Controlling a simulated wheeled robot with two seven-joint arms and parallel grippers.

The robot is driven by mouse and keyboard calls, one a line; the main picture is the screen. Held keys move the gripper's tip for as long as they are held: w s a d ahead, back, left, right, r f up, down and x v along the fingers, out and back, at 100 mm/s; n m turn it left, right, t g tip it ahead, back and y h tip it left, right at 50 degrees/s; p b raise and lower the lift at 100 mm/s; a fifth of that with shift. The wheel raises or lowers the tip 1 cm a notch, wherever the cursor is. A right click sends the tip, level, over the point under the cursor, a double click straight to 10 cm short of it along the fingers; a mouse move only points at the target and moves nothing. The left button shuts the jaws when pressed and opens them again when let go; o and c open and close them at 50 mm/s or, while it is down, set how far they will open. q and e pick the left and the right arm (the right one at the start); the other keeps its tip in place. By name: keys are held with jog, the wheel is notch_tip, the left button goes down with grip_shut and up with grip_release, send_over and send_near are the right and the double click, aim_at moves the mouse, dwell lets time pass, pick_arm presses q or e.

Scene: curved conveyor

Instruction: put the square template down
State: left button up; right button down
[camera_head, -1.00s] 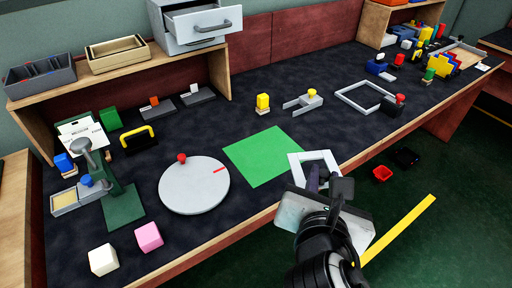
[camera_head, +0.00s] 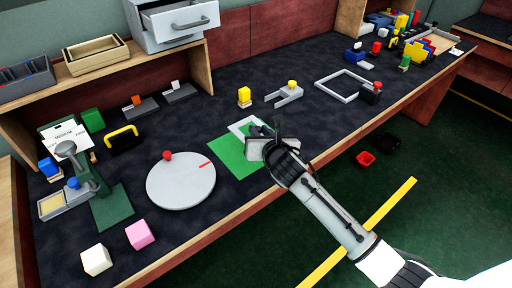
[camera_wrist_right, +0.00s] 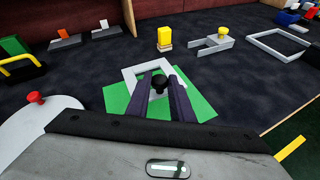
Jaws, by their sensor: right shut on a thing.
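The square template, a white square frame (camera_head: 237,127) with a black knob (camera_wrist_right: 159,81), is over the far part of the green sheet (camera_head: 228,158). My right gripper (camera_head: 264,134) is shut on it; in the wrist view its two dark fingers (camera_wrist_right: 160,90) stand either side of the knob. The frame's far-left corner (camera_wrist_right: 126,72) reaches past the sheet's edge. The near side of the frame is partly hidden by the fingers and wrist. I cannot tell whether the frame touches the sheet or hangs just above it. My left gripper is not in view.
A round grey turntable (camera_head: 181,187) with a red knob lies left of the sheet. A yellow block (camera_head: 244,96), a grey fork-shaped fixture (camera_head: 286,95) and a larger grey square frame (camera_head: 343,86) stand behind and to the right. Dark mat is bare behind the sheet.

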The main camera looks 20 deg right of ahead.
jog(key=shift+f+b, duration=0.65)
jog(key=shift+f, duration=2.55)
jog(key=shift+f, duration=0.1)
jog(key=c, duration=1.6)
grip_release()
jog(key=shift+o, duration=0.2)
